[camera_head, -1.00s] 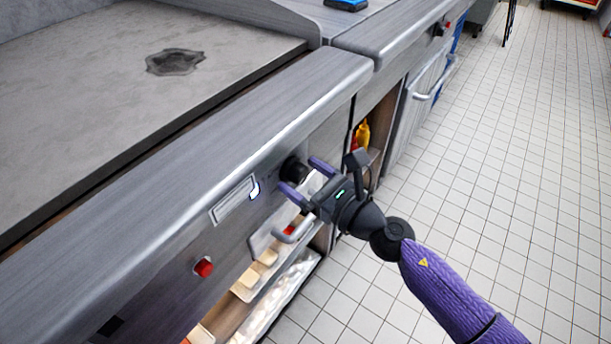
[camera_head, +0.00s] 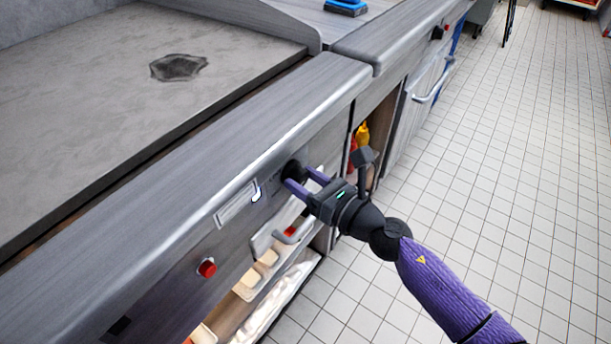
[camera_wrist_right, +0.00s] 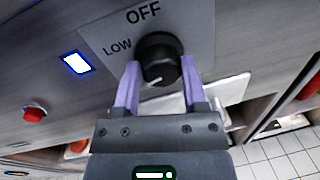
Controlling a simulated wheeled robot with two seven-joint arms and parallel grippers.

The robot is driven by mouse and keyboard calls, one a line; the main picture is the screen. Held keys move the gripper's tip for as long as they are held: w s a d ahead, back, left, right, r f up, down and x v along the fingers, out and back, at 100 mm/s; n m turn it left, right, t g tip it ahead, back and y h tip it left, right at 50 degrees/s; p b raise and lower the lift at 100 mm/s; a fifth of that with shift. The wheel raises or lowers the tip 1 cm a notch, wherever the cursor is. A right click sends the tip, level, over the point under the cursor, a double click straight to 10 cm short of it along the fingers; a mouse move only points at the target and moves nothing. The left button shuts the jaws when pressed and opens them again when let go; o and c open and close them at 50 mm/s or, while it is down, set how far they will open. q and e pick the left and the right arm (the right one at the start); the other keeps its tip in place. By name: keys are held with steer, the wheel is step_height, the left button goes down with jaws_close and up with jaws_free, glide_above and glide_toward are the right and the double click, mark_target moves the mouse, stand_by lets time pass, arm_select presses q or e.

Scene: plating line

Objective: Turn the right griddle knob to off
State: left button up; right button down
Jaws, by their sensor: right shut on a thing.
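The right griddle knob (camera_head: 292,170) is a round black knob on the griddle's front panel. It also shows in the right wrist view (camera_wrist_right: 160,58), between my purple fingertips. Its white pointer line is at its lower left, away from the OFF label (camera_wrist_right: 143,12) above it; a LOW label (camera_wrist_right: 117,47) is at its left. My right gripper (camera_head: 303,183) reaches the knob from the right and is shut on it, one finger on each side. My left gripper is not in view.
A lit indicator (camera_wrist_right: 76,63) and a red button (camera_head: 206,267) sit left of the knob. The griddle top (camera_head: 90,110) has a dark stain (camera_head: 178,67). Food trays and a handle are below the panel. Open tiled floor (camera_head: 500,170) is at right.

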steer(key=m+p, duration=0.2)
steer(key=m, duration=0.2)
steer(key=shift+r+g+p, duration=0.2)
steer(key=shift+g+p, duration=0.1)
steer(key=m+p, duration=0.1)
steer(key=m, duration=0.1)
steer(key=shift+w+d+m, duration=0.1)
steer(key=shift+m, duration=0.3)
steer(key=shift+m+g+p, duration=0.5)
steer(key=shift+m+p, duration=0.25)
steer(key=shift+m, duration=0.45)
steer(key=shift+m+p, duration=0.3)
steer(key=shift+m, duration=0.6)
steer(key=shift+f+m+g+p, duration=0.1)
steer(key=shift+m+g+p, duration=0.2)
steer(key=shift+m, duration=0.9)
steer(key=m, duration=0.4)
steer(key=shift+w+f+g+y, duration=0.1)
steer(key=shift+g+y, duration=0.3)
steer(key=shift+d+m, duration=0.1)
steer(key=shift+m, duration=0.7)
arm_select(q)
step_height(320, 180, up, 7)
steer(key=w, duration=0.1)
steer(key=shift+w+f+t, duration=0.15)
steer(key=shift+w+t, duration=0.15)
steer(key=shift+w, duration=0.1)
arm_select(e)
steer(key=shift+m, duration=0.4)
